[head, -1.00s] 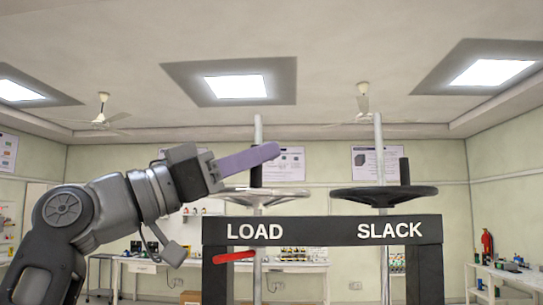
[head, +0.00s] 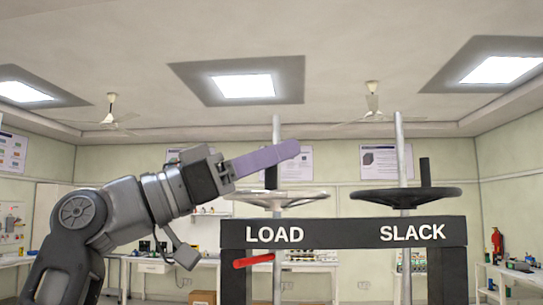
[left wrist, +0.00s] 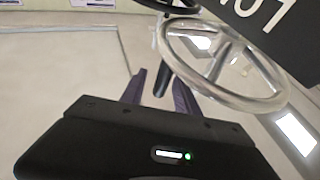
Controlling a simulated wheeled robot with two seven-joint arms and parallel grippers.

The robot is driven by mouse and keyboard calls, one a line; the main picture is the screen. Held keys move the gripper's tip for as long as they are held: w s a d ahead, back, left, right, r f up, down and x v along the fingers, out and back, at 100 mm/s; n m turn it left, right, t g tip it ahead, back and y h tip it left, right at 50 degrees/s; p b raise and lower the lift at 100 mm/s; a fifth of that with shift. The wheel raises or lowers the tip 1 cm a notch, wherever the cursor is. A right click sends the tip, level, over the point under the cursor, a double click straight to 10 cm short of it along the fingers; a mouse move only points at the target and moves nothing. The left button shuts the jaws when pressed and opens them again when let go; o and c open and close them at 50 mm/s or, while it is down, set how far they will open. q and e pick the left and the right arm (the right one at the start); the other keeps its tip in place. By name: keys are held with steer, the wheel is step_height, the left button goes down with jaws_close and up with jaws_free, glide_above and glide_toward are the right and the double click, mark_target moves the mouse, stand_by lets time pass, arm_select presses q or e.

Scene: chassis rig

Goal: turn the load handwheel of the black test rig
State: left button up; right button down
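The black test rig (head: 345,233) stands in front of me, marked LOAD and SLACK. The load handwheel (head: 300,197) is a pale silver wheel on a threaded-looking upright shaft above LOAD. Its upright black handle (head: 271,178) stands on the rim. My left gripper (head: 292,150) reaches in from the left, its purple fingers crossing the handle's upper part. In the left wrist view, the fingers (left wrist: 160,90) are spread, with the black handle (left wrist: 161,82) between them and a gap visible at the left finger. The silver wheel (left wrist: 275,104) is at upper right there. My right gripper is in neither view.
The black slack handwheel (head: 405,198) with its own handle sits on the rig's right side. A red bar (head: 253,261) sticks out below LOAD. Workbenches line the back wall. A red extinguisher (head: 496,240) hangs at far right.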

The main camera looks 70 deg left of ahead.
arm_select(q)
steer(key=b+v, duration=0.1)
steer(key=v, duration=0.6)
steer(key=shift+s+f+b, duration=0.2)
steer(key=shift+s+b, duration=0.1)
steer(key=shift+s, duration=0.1)
